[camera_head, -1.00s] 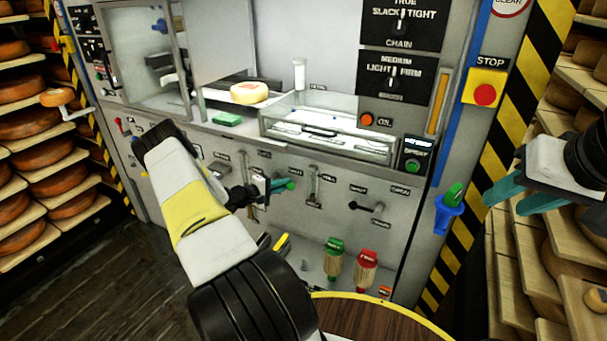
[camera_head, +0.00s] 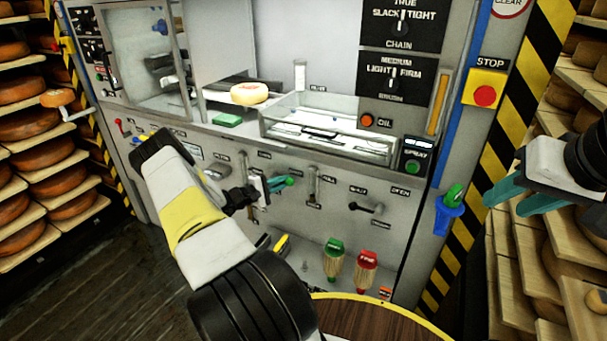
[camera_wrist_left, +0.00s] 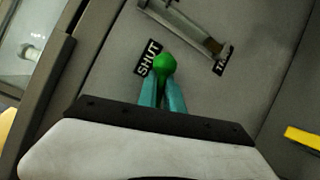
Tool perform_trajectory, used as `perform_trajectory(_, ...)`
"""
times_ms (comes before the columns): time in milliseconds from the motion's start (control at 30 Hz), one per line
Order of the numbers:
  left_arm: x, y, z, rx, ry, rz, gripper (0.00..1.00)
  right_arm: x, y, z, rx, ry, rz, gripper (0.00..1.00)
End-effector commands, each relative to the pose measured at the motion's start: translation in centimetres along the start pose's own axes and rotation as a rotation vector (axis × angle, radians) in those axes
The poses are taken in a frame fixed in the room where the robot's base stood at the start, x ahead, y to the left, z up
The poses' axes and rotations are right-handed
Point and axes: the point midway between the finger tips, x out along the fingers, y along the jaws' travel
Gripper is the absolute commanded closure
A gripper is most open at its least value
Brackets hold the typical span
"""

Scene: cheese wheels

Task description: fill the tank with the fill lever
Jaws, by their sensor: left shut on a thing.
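My left gripper (camera_head: 279,184) has its teal fingers closed around a lever's green knob (camera_head: 289,181) on the grey machine front. In the left wrist view the green knob (camera_wrist_left: 165,65) shows between the fingertips, beside a SHUT label (camera_wrist_left: 149,58). The lever's shaft is mostly hidden by the fingers. A sight tube (camera_head: 314,185), which I take for the tank gauge, stands just right of the knob; it also shows in the left wrist view (camera_wrist_left: 185,25). Its level is too small to read. My right gripper (camera_head: 523,196) hangs at the right with its teal fingers apart, empty.
A black lever (camera_head: 367,207) sits right of the tube. A blue holder (camera_head: 448,214) and a STOP button (camera_head: 485,94) are at the right. Cheese shelves flank the machine.

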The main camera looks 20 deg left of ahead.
Motion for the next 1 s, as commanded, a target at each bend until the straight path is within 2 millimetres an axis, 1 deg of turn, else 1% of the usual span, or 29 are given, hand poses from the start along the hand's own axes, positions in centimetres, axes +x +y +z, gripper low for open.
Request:
perform_trajectory(300,-0.4,1.4,-0.1,-0.257,-0.055,0.106,1.0,0.0,0.0,0.0,0.0,0.0,0.0,0.61)
perform_trajectory(500,-0.7,2.2,-0.3,-0.391,-0.083,0.162,1.0,0.0,0.0,0.0,0.0,0.0,0.0,0.61)
perform_trajectory(700,-0.8,2.7,-0.5,-0.484,-0.103,0.2,1.0,0.0,0.0,0.0,0.0,0.0,0.0,0.61)
perform_trajectory(1000,-1.0,3.0,-0.7,-0.545,-0.117,0.225,1.0,0.0,0.0,0.0,0.0,0.0,0.0,0.61)
